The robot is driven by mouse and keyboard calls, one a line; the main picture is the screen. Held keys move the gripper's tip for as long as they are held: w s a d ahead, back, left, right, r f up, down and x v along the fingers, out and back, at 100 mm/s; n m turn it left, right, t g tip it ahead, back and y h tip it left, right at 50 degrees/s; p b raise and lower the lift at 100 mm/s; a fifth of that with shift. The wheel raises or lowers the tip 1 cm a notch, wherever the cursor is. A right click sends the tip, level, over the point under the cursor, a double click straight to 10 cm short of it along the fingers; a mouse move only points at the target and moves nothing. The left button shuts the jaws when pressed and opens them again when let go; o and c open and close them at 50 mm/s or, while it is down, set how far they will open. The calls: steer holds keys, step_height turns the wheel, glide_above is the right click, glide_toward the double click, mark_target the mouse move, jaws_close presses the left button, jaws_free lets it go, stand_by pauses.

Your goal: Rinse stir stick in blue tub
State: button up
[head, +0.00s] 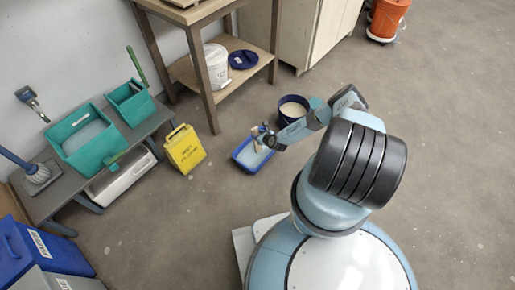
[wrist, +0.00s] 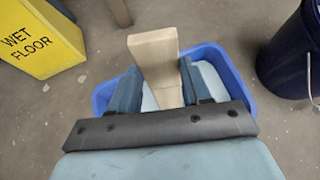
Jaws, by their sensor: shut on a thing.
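The stir stick (wrist: 156,58) is a pale, flat piece of wood. My gripper (wrist: 158,84) is shut on it, one finger on each side, in the wrist view. The blue tub (wrist: 239,88) lies below the gripper and the stick, with pale water in it. The wrist view does not show whether the stick's lower end touches the water. In the head view my gripper (head: 263,138) is over the blue tub (head: 238,158), which stands on the floor. The gripper and arm hide part of the tub there.
A dark blue bucket (head: 292,109) with pale contents stands close behind the tub. A yellow wet floor sign (head: 184,149) stands to its left. A low bench at left holds teal tubs (head: 85,139). A wooden table (head: 206,91) stands behind.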

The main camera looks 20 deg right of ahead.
steer(key=shift+w+a, duration=0.3)
steer(key=shift+a, duration=0.2)
steer(key=shift+w+a+r, duration=0.15)
steer(key=shift+w+r, duration=0.15)
steer(key=shift+r, duration=1.3)
steer(key=shift+w+a+r, duration=0.15)
steer(key=shift+w+r, duration=0.1)
steer(key=shift+r, duration=1.4)
steer(key=shift+w+a+r, duration=0.15)
steer(key=shift+w+r, duration=0.15)
steer(key=shift+r, duration=1.3)
steer(key=shift+r, duration=2.5)
